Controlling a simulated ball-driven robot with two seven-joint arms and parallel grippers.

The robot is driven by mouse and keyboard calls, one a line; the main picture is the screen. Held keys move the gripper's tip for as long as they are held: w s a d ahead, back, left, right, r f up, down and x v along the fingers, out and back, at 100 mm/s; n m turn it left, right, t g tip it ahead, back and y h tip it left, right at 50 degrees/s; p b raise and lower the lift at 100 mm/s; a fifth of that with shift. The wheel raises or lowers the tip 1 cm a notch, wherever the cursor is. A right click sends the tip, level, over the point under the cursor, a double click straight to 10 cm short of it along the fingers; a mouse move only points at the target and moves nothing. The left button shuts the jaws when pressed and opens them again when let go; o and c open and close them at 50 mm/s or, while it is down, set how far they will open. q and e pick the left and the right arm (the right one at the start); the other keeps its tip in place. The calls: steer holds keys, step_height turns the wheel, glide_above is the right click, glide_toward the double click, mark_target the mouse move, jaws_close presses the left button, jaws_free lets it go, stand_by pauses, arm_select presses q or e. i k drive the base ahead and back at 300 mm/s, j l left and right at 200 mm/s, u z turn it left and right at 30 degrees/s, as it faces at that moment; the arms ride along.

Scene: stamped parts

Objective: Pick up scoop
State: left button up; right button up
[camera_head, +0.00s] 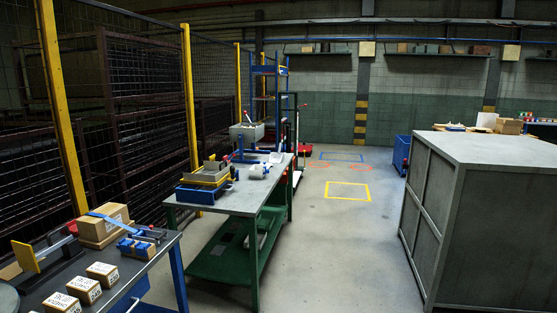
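I cannot pick out a scoop with certainty. A grey bin (246,133) stands beyond the green-legged workbench (242,197), and a small item with a red and light-coloured end (248,118) sticks up from it, too small to identify. A small whitish object (258,171) lies on the workbench, and its shape is unclear. Neither of my grippers is in view.
Blue, yellow and grey trays (207,177) stand on the workbench. A nearer table (133,270) at lower left holds several cardboard boxes (103,273). A large grey cabinet (485,215) stands at right. The floor (330,250) between is clear. Mesh fencing (150,110) runs along the left.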

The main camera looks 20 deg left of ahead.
mark_target(275, 158)
steer(key=i+j, duration=0.35)
steer(key=i+j+u, duration=0.1)
steer(key=i+j, duration=0.2)
steer(key=i, duration=0.2)
steer(key=i+j, duration=0.3)
steer(key=i, duration=0.15)
steer(key=i+j+u, duration=0.15)
steer(key=i+j, duration=0.2)
steer(key=i+l+z, duration=0.2)
steer(key=i+z, duration=0.15)
steer(key=i, duration=0.3)
steer(key=i+z, duration=0.4)
steer(key=i, duration=0.25)
steer(key=i+j+z, duration=0.35)
steer(key=i, duration=0.3)
steer(key=i+u, duration=0.15)
steer(key=i, duration=0.3)
steer(key=i+u, duration=0.2)
steer(key=i, duration=0.25)
steer(key=i+l+u, duration=0.15)
steer(key=i, duration=0.25)
steer(key=i+l+u, duration=0.2)
steer(key=i, duration=0.25)
steer(key=i+u, duration=0.35)
steer(key=i, duration=0.15)
steer(key=i+l+u, duration=0.3)
steer(key=i, duration=0.25)
steer(key=i+l+u, duration=0.15)
steer(key=i+u, duration=0.2)
steer(key=i, duration=0.15)
